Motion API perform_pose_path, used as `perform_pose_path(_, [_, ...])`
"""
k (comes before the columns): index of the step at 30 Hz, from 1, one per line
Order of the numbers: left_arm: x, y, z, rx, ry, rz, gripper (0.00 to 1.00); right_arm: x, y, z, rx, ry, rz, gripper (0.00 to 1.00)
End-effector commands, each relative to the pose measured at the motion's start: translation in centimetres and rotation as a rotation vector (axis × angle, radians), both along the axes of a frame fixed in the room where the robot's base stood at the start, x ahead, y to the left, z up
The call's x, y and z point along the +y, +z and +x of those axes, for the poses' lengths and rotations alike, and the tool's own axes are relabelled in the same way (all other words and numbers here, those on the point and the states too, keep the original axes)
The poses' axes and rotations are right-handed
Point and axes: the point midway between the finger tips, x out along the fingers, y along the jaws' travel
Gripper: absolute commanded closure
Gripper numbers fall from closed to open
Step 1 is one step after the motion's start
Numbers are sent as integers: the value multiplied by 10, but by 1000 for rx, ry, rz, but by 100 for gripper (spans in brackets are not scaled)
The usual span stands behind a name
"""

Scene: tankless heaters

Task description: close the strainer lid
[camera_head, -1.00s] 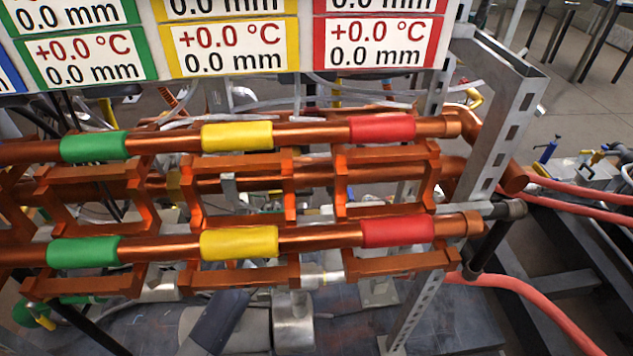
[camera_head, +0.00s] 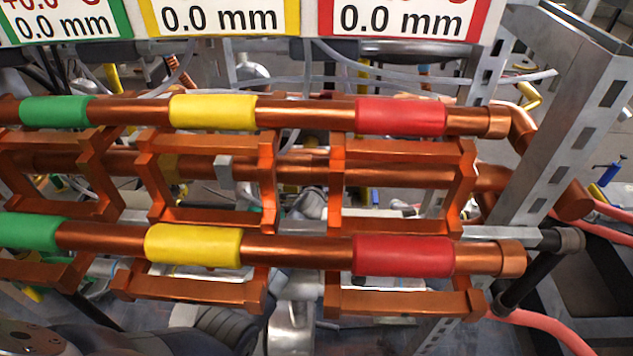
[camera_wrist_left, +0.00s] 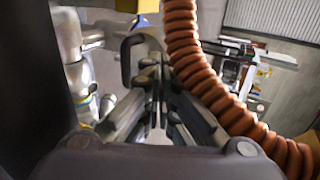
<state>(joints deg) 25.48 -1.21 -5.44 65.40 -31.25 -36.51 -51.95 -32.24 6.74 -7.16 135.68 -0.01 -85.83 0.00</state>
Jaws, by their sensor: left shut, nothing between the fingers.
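My left gripper (camera_wrist_left: 156,95) shows in the left wrist view with its fingers together and nothing between them. A dark, curved, handle-like part (camera_wrist_left: 127,62) is just beyond the fingertips, to their left. I cannot tell whether it belongs to the strainer or whether it touches the fingers. I cannot make out the strainer lid in either view; in the head view, copper pipes cover much of the area behind and below them. My right gripper is in neither view.
Horizontal copper pipes with red (camera_head: 402,256), yellow (camera_head: 194,245) and green sleeves cross the head view. A slotted metal post (camera_head: 566,130) stands at the right. In the wrist view, an orange corrugated hose (camera_wrist_left: 207,85) runs close right of the fingers, and pale pipes (camera_wrist_left: 72,60) stand left.

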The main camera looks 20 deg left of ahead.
Motion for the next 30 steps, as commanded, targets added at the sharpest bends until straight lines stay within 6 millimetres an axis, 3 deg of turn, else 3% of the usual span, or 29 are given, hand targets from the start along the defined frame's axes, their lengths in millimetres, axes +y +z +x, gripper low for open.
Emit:
perform_pose_path(5, [6, -15, 22, 0, 1, 0, 100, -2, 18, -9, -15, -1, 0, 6])
perform_pose_path(10, [10, -23, 35, 0, 0, 1, 100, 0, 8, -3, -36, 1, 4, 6])
perform_pose_path(25, [12, -24, 41, 0, 0, 1, 100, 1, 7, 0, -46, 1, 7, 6])
perform_pose_path(30, [14, -14, 48, -1, -1, 2, 100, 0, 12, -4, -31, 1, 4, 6])
